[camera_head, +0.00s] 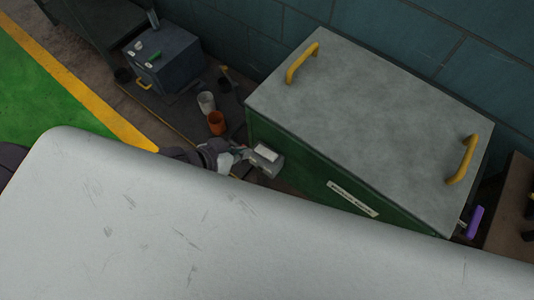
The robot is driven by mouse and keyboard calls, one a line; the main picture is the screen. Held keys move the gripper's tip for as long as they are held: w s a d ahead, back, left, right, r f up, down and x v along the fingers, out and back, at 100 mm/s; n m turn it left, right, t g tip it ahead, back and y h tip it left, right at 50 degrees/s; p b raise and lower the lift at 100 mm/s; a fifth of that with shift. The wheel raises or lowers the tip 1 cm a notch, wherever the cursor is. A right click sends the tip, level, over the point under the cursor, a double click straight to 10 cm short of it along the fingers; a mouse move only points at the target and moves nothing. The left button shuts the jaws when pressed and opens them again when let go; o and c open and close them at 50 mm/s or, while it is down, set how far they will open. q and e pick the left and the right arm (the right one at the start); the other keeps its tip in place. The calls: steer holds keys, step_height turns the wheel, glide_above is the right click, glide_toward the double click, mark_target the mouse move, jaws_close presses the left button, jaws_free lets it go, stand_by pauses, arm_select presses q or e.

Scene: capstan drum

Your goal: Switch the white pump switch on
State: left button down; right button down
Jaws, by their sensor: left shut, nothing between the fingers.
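A small grey box with a white top, which looks like the white pump switch (266,153), sits low beside the left end of the green cabinet. It is small in the view, and I cannot tell which way it is set. My left gripper (241,154) is shut and empty, just left of this box, with its tips close to it. I cannot tell whether they touch. My right gripper is not in view.
The green cabinet (310,180) has a grey lid (370,110) with two yellow handles. A white cup (206,102) and an orange cup (217,123) stand behind my left gripper. A dark box (168,62) stands farther back. A purple object (475,221) is at right.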

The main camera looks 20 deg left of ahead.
arm_select(q)
glide_above(271, 155)
steer(key=s+a, duration=0.2)
step_height(271, 155, down, 7)
steer(key=shift+w+r+b, duration=0.15)
steer(key=shift+r+b, duration=0.05)
steer(key=shift+b, duration=0.2)
steer(key=f, duration=0.2)
steer(key=shift+w+d+f, duration=0.1)
steer(key=shift+d+f, duration=0.35)
steer(key=shift+f, duration=0.7)
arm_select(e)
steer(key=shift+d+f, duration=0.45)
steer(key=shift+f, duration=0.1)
arm_select(q)
steer(key=shift+d+f+y+p, duration=0.15)
steer(key=shift+d+y+p, duration=0.1)
steer(key=shift+y+p, duration=0.05)
steer(key=shift+a+f, duration=0.1)
steer(key=shift+f, duration=0.05)
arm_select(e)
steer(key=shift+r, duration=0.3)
arm_select(q)
steer(key=shift+a, duration=0.1)
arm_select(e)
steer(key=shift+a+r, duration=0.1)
